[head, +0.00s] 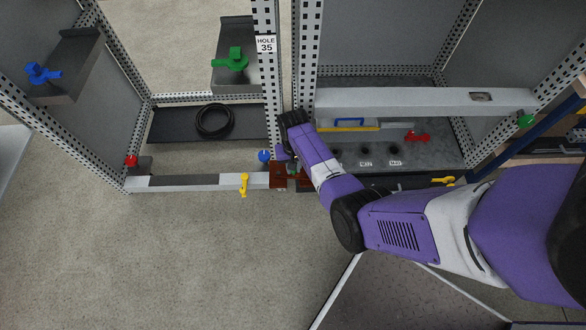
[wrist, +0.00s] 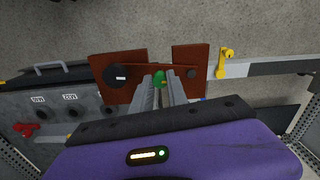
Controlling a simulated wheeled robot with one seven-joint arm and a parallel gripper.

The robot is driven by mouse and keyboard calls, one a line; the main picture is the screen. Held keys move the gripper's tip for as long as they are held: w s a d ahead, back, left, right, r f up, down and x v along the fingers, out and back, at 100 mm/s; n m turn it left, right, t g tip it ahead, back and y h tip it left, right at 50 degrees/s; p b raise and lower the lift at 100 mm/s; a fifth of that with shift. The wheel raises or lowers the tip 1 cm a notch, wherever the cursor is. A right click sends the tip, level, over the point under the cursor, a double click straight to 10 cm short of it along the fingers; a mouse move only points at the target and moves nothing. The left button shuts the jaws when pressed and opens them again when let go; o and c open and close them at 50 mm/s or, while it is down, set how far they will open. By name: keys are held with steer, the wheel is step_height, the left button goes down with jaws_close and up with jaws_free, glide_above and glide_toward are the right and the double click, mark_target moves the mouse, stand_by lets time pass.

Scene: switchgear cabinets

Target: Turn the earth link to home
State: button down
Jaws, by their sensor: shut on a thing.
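The earth link appears in the wrist view as a dark red-brown bar (wrist: 145,70) running from a round black pivot on a larger brown plate (wrist: 108,62) across the gap to a smaller brown plate (wrist: 188,54). A green grip (wrist: 160,78) sits near the middle of the bar. My gripper (wrist: 161,82) has its two grey fingers on either side of this grip and is shut on it. In the head view a brown plate (head: 279,181) shows at the cabinet's front rail; my wrist hides most of the link and the fingers. The small label at the pivot is unreadable.
A yellow handle (head: 244,184) stands on the front rail, left of the link. A blue knob (head: 264,156) is close by my wrist. A cabinet post labelled HOLE 35 (head: 265,44) rises behind. A red handle (head: 417,136) lies right. The floor in front is clear.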

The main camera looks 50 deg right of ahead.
steer(key=shift+w+d+n, duration=0.2)
steer(key=shift+d+n, duration=0.15)
steer(key=shift+n, duration=0.45)
steer(key=c, duration=1.3)
jaws_free()
step_height(320, 180, up, 8)
steer(key=p, duration=0.2)
steer(key=shift+f+p, duration=0.1)
steer(key=shift+p, duration=0.3)
